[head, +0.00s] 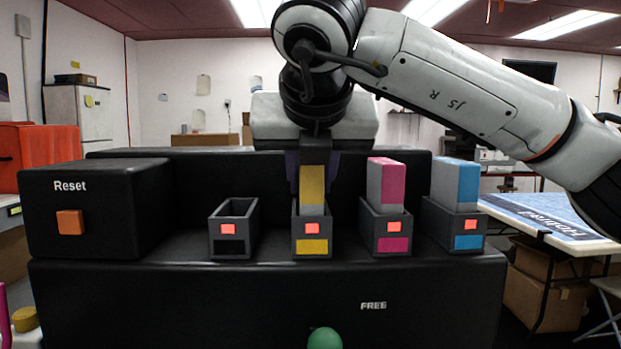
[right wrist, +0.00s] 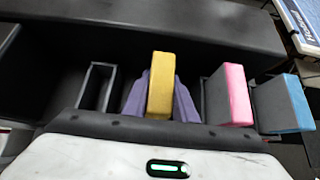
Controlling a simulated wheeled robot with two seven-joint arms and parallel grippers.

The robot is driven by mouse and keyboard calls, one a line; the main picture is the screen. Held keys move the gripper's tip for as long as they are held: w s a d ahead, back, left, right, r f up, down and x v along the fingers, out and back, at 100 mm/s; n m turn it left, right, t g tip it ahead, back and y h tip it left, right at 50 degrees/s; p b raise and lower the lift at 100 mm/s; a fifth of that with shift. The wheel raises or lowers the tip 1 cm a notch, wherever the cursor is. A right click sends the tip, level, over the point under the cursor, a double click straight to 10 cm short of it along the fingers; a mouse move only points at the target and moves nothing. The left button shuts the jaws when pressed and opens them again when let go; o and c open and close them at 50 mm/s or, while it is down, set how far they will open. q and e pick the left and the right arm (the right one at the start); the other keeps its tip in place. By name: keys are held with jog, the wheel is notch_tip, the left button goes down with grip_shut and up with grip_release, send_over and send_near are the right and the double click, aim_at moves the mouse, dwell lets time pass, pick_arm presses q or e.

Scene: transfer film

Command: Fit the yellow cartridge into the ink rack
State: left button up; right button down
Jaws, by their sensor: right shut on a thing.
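The yellow cartridge (head: 312,187) stands upright at the yellow-labelled slot (head: 312,246) of the ink rack, its lower end at or inside the slot's top. How deep it sits I cannot tell. My right gripper (head: 313,170) comes down from above and is shut on the cartridge. In the right wrist view its purple fingers (right wrist: 160,98) flank the yellow cartridge (right wrist: 160,85). The magenta cartridge (head: 386,184) and the cyan cartridge (head: 456,184) stand in their own slots to the right. The black-labelled slot (head: 234,230) at the left is empty. My left gripper is not in view.
A black box (head: 110,210) marked Reset with an orange button (head: 70,222) stands left of the slots. A black panel (head: 220,310) marked FREE lies in front, with a green knob (head: 324,338) at its bottom. A table (head: 560,220) is at the right.

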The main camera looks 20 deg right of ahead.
jog(key=c, duration=1.4)
grip_release()
jog(key=shift+c, duration=0.2)
jog(key=v, duration=1.2)
jog(key=shift+b, duration=0.3)
